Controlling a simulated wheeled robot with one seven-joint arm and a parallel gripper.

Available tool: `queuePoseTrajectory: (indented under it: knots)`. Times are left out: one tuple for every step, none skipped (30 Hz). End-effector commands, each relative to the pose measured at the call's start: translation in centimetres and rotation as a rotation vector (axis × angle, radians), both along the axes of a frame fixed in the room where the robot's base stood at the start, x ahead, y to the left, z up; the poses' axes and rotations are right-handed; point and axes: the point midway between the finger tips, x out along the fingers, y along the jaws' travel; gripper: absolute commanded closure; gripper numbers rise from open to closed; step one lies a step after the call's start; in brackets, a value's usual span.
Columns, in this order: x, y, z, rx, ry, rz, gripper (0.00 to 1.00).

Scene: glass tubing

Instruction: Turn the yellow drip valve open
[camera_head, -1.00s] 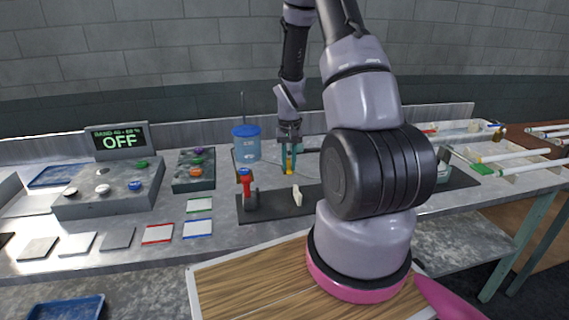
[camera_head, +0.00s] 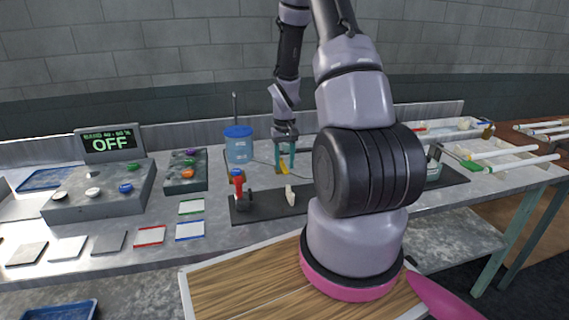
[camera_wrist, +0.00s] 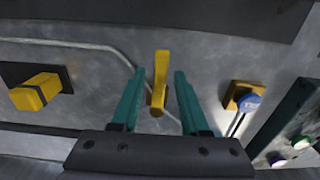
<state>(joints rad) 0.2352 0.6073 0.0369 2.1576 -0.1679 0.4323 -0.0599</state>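The yellow drip valve shows in the wrist view as a narrow yellow handle (camera_wrist: 161,75), standing between my two teal fingers with a gap on each side. My gripper (camera_wrist: 157,90) is open around it. In the head view the handle (camera_head: 284,163) is small and looks tilted between the fingers of my gripper (camera_head: 286,164), beside the blue-lidded container (camera_head: 239,147). The valve body under the handle is mostly hidden.
In the wrist view a yellow block (camera_wrist: 38,92) lies left and a blue-topped knob on a yellow base (camera_wrist: 246,101) lies right, with a dark button box (camera_wrist: 290,120) beyond. A red-topped fixture (camera_head: 238,183) and a pale upright piece (camera_head: 290,195) stand in front on the dark mat.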

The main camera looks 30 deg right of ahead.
Motion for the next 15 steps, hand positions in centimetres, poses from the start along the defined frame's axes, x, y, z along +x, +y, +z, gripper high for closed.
queuePoseTrajectory:
  knots:
    - [0.0, 0.0, 0.0, 0.0, 0.001, 0.0, 0.47]
    - [0.0, 0.0, 0.0, 0.0, 0.001, 0.0, 0.47]
    - [-0.1, 0.0, 0.0, 0.0, 0.002, 0.0, 0.47]
    - [-0.1, 0.0, 0.0, 0.0, 0.002, 0.0, 0.47]
    - [-0.1, 0.0, -0.1, 0.0, 0.002, 0.0, 0.47]
    - [-0.1, 0.0, -0.1, 0.001, 0.003, 0.0, 0.47]
    - [-0.1, 0.0, -0.1, 0.001, 0.003, 0.0, 0.47]
    - [-0.1, 0.0, -0.1, 0.001, 0.003, 0.0, 0.47]
    - [-0.1, 0.0, 0.0, 0.001, 0.003, 0.0, 0.47]
    - [-0.1, 0.0, 0.1, 0.0, 0.002, 0.0, 0.47]
    - [-0.1, 0.0, 0.2, 0.0, 0.002, 0.0, 0.47]
    - [-0.1, 0.0, 0.6, 0.0, 0.002, -0.001, 0.47]
    - [-0.1, 0.0, 0.9, 0.0, 0.002, -0.001, 0.47]
    - [0.0, 0.0, 1.3, 0.0, 0.0, 0.0, 0.47]
    - [0.0, 0.0, 2.0, 0.0, -0.001, 0.0, 0.47]
